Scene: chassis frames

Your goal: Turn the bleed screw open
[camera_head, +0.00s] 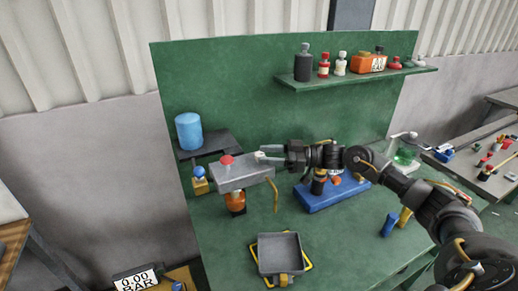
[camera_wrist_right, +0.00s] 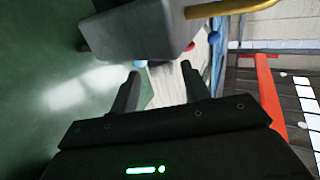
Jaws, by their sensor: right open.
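A grey block (camera_head: 243,176) is held up above the green bench, with a red knob (camera_head: 227,160) on its top. A small pale fitting (camera_head: 260,155), possibly the bleed screw, is at its top right end. My right gripper (camera_head: 267,153) reaches in from the right, open, with its fingertips close to that fitting; I cannot tell whether they touch it. In the right wrist view the open fingers (camera_wrist_right: 160,82) point at the block's edge (camera_wrist_right: 140,32), with nothing clearly held between them. My left gripper is not in view.
An orange-and-black jar (camera_head: 235,200) stands under the block. A blue fixture (camera_head: 330,192) sits below my right arm. A grey tray (camera_head: 279,250) lies at the bench front. A blue cylinder (camera_head: 189,131) stands behind left. A shelf (camera_head: 350,80) holds bottles. Bench is clear around the tray.

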